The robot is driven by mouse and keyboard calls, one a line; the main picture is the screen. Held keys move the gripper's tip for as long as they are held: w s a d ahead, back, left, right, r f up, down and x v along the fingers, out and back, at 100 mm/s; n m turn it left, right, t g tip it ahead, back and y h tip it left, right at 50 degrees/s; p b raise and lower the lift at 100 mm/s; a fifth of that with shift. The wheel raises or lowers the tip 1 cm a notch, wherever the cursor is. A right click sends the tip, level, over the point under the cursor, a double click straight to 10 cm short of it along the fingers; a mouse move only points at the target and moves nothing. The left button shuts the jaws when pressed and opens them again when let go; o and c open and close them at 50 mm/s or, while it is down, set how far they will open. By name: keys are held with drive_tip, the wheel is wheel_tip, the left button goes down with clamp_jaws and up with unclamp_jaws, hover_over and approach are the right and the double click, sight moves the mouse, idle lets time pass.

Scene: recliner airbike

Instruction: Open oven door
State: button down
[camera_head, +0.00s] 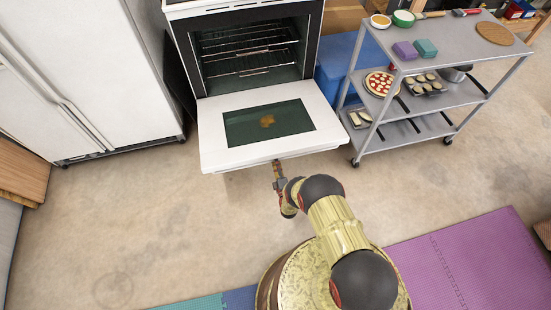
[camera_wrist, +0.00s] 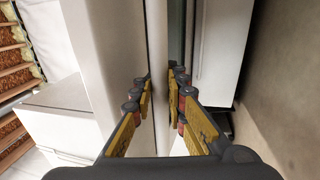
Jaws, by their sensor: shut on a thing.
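The white oven door (camera_head: 215,130) is swung down and lies about flat in front of the oven (camera_head: 190,50), with its dark window facing up. The oven cavity with its wire racks (camera_head: 250,62) is exposed. My gripper (camera_head: 277,166) is at the middle of the door's front edge. In the wrist view my gripper (camera_wrist: 160,85) has its two fingers on either side of a white bar, the door handle (camera_wrist: 157,35), and is shut on it.
A white fridge (camera_head: 90,70) stands to the left. A grey metal cart (camera_head: 460,35) with food and dishes stands close on the right, beside a blue bin (camera_head: 333,80). Purple mats (camera_head: 470,260) lie at the lower right. The floor before the fridge is clear.

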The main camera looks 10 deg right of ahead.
drive_tip(key=shift+s+f, duration=0.25)
drive_tip(key=c, duration=2.1)
unclamp_jaws()
drive_tip(key=shift+c, duration=0.2)
drive_tip(key=o, duration=0.3)
drive_tip(key=shift+w+r, duration=0.15)
drive_tip(key=shift+r, duration=0.05)
drive_tip(key=s, duration=0.4)
drive_tip(key=s+f, duration=0.1)
drive_tip(key=s, duration=0.2)
drive_tip(key=s+f, duration=0.1)
drive_tip(key=s, duration=0.3)
drive_tip(key=shift+s+f, duration=0.2)
drive_tip(key=shift+s, duration=0.15)
drive_tip(key=shift+r, duration=0.1)
